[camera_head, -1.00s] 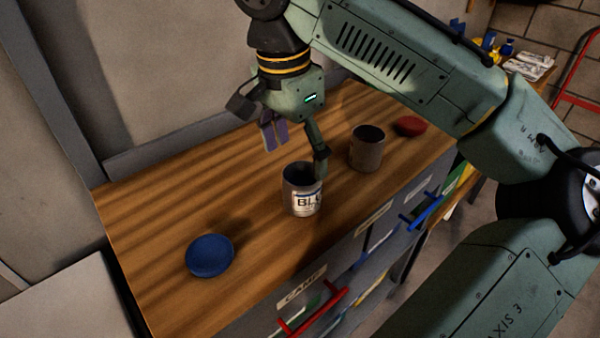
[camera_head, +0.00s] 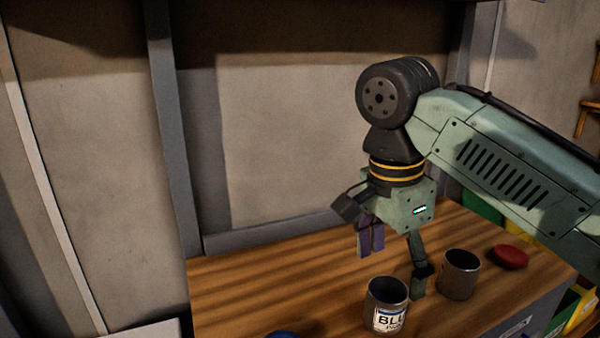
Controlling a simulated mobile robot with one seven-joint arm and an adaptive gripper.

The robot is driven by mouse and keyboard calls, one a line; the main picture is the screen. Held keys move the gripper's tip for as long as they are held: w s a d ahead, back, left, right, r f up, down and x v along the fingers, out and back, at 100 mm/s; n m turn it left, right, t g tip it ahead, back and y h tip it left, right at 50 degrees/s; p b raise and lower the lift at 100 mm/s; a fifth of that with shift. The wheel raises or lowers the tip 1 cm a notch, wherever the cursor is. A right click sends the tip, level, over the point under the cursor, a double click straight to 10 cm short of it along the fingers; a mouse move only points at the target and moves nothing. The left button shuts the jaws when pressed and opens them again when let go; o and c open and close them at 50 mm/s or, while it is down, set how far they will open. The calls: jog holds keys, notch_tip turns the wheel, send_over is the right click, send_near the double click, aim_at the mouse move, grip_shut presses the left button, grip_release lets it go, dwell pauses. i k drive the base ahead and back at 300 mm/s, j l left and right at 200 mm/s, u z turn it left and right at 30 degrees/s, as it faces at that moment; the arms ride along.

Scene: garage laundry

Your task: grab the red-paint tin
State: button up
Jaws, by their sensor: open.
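Two open grey metal tins stand upright on the wooden worktop (camera_head: 260,285). The nearer tin (camera_head: 387,305) has a white and blue label on which "BLU" can be read. The other tin (camera_head: 459,275) stands behind it to the right, with no label showing, and a red lid (camera_head: 509,257) lies just beyond it. No red-paint label is visible on either tin. My gripper (camera_head: 395,264) is open and points down above the worktop, with nothing between its fingers. One finger shows between the two tins; the purple-padded finger is farther left. Whether it touches a tin cannot be told.
A blue lid (camera_head: 284,334) is cut off at the bottom edge. The wall (camera_head: 310,130) rises close behind the worktop. Green and yellow bins show at the right. The worktop left of the tins is clear.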

aim_at(459, 272)
jog(key=k, duration=0.9)
